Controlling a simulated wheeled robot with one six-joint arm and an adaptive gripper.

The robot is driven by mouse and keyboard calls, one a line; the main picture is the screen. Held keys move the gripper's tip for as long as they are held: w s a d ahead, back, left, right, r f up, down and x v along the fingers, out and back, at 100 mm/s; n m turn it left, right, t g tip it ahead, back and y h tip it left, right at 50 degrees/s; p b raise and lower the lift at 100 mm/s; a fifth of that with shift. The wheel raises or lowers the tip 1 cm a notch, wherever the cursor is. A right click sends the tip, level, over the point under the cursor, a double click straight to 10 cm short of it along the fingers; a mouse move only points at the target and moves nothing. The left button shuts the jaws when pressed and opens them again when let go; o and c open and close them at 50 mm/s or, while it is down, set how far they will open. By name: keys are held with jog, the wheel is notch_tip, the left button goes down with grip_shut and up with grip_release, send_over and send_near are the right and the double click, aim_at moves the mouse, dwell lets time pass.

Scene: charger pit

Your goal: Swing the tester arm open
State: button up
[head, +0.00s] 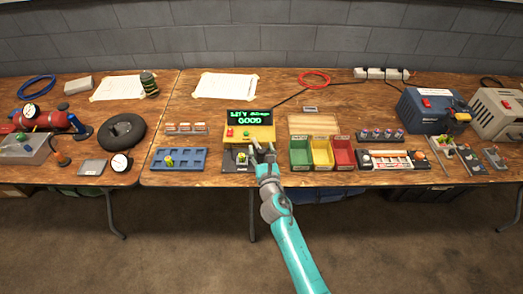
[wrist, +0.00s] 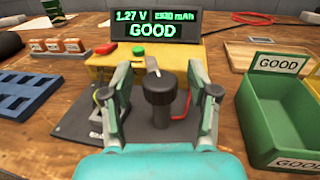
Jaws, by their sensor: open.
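The tester is a yellow box (head: 262,132) with a dark display (head: 250,118) on top, reading GOOD in green; the display (wrist: 153,24) also shows 1.27 V in the wrist view. A black knob (wrist: 159,92) with a pale top stands in front of the box, above a dark base plate (wrist: 78,122). It looks like the handle of the tester arm; the rest of the arm is hidden. My gripper (head: 262,148) is open over the plate. In the wrist view its fingers (wrist: 160,80) stand either side of the knob, apparently with gaps. A red wire-like part (wrist: 187,106) shows beside the knob.
Right of the tester are green (head: 300,155), yellow (head: 321,155) and red (head: 342,155) bins; the green bin is close to my gripper. A blue tray (head: 180,160) lies to the left. White paper (head: 226,85) lies behind on the wooden table.

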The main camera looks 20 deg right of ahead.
grip_shut()
jog(key=shift+w+a+m+h, duration=0.1)
jog(key=shift+m+h, duration=0.2)
jog(key=shift+h, duration=0.6)
jog(key=shift+m+g+h, duration=1.1)
jog(key=shift+m+h, duration=0.9)
jog(key=shift+h, duration=0.5)
grip_release()
